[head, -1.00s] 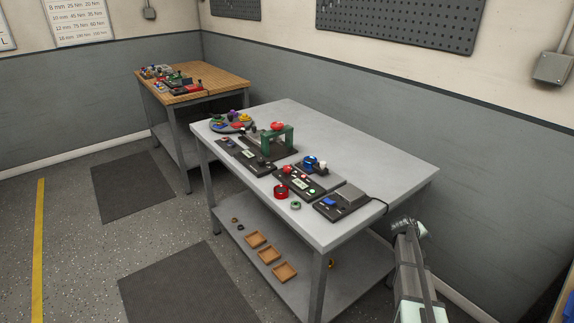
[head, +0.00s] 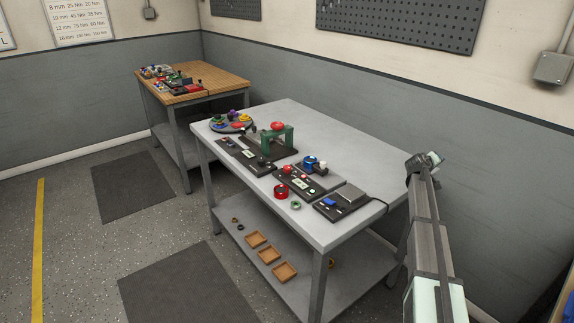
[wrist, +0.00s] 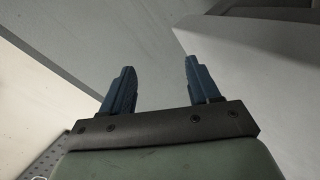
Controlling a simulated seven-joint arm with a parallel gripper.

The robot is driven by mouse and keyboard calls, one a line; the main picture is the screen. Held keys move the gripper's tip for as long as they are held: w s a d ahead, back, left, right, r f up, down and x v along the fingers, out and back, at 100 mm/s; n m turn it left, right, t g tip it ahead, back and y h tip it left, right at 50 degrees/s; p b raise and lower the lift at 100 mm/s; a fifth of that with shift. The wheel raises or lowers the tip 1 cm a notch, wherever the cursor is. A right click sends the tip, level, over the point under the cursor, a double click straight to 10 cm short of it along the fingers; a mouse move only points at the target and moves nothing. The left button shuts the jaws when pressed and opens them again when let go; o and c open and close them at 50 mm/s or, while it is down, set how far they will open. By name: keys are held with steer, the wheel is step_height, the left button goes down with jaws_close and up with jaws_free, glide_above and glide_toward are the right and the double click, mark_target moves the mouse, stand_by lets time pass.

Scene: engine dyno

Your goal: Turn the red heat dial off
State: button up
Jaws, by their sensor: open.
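Several small red parts show on the near grey bench in the head view. One is a small red knob (head: 287,169) on a dark control panel (head: 318,190) near the bench's front edge. It is too small to tell whether it is the heat dial or how it is set. My gripper (wrist: 158,72) shows two blue fingers apart in the wrist view, with nothing between them. In the head view my arm rises at the right, beyond the bench's right end, well away from the panel.
The grey bench (head: 375,160) has a clear back and right area. A green press-like frame (head: 289,140), a round tray (head: 219,127), a red ring (head: 281,191) and a dark device (head: 343,203) stand near the panel. A wooden-topped bench (head: 225,82) stands behind.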

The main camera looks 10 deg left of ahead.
steer(key=w+a+m, duration=0.1)
steer(key=a, duration=0.3)
steer(key=w+a+r+m+g+y, duration=0.1)
steer(key=a+m, duration=0.1)
steer(key=a, duration=0.2)
steer(key=w+a+m+g, duration=0.1)
steer(key=a+m, duration=0.1)
steer(key=a, duration=0.2)
steer(key=shift+w+a+r+y, duration=0.2)
steer(key=shift+a+r+y, duration=0.05)
steer(key=shift+a+y, duration=0.15)
steer(key=a+r+m+g+y, duration=0.2)
steer(key=a+m+g+y, duration=0.15)
steer(key=a, duration=1.35)
step_height(320, 180, up, 9)
steer(key=m+g+y, duration=0.3)
steer(key=m+g, duration=0.1)
steer(key=g, duration=0.1)
glide_above(287, 167)
step_height(287, 167, down, 14)
steer(key=shift+w+r, duration=0.1)
steer(key=c, duration=1)
